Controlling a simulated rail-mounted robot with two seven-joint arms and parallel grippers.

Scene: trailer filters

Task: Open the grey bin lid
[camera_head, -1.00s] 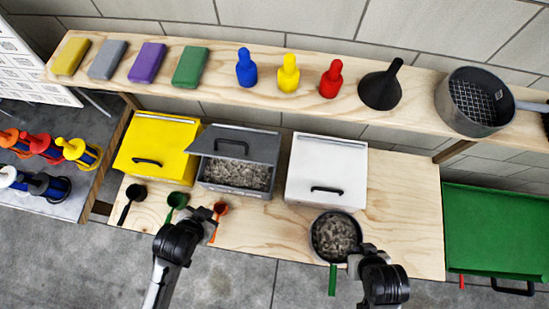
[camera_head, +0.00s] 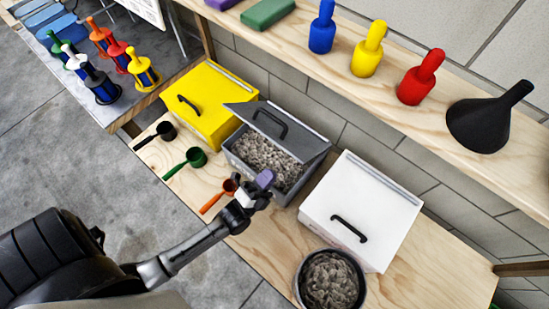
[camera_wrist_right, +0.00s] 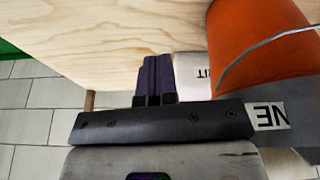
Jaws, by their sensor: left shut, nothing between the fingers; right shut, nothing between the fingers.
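The grey bin (camera_head: 238,156) stands on the wooden bench between a yellow and a white bin. Its grey lid (camera_head: 300,138) is raised at a tilt, hinged at the back, with a black handle (camera_head: 270,123) on top. Grey crumbly material (camera_head: 262,158) shows inside. My left gripper (camera_head: 265,180) is shut and empty, by the bin's front wall near its right front corner; whether it touches cannot be told. My right gripper (camera_wrist_right: 155,80) shows only in the right wrist view, its purple fingers shut and empty, with wood beyond them.
The yellow bin (camera_head: 222,90) and white bin (camera_head: 375,195) flank the grey one. Black (camera_head: 166,131), green (camera_head: 196,157) and orange (camera_head: 229,187) scoops lie in front. A pan of grey material (camera_head: 331,280) sits at the front. An orange object (camera_wrist_right: 255,40) is close to my right gripper.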

